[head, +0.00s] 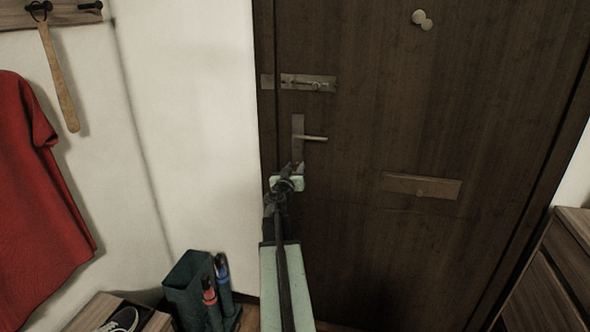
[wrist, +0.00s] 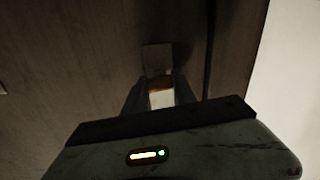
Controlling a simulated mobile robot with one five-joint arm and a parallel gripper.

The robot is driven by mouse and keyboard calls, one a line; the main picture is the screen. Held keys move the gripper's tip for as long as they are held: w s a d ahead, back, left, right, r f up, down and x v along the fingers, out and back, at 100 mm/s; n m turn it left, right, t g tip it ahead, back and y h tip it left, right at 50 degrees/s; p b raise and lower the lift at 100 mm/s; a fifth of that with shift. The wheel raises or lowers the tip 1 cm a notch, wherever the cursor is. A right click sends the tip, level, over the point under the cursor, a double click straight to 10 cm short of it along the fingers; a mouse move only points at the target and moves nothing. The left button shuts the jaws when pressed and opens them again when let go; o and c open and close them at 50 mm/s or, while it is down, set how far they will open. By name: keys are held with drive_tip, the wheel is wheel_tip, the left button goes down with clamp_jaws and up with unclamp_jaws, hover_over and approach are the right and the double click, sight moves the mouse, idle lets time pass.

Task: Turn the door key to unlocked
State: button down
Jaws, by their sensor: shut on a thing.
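The dark wooden door (head: 430,120) fills the middle and right of the head view. Its handle (head: 315,138) sticks out level to the right from a tall narrow lock plate (head: 298,127). My gripper (head: 297,168) is at the lower end of this plate, just below the handle. In the wrist view my gripper (wrist: 161,97) is shut on the small door key (wrist: 159,85), whose orange-brown and pale parts show between the fingers. The end of the plate (wrist: 157,57) shows beyond it. The fingers hide much of the key, and I cannot tell its turn angle.
A sliding bolt (head: 300,83) is above the handle, and a mail slot (head: 421,187) is to the right. An umbrella stand (head: 190,285) and a shoe bench (head: 100,310) stand at lower left. A wooden cabinet (head: 560,270) stands at right.

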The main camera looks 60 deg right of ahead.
drive_tip(key=n, duration=0.8)
drive_tip(key=shift+w+f, duration=0.1)
drive_tip(key=n, duration=0.4)
drive_tip(key=shift+a+f, duration=0.1)
drive_tip(key=shift+n, duration=2.2)
drive_tip(key=c, duration=1)
unclamp_jaws()
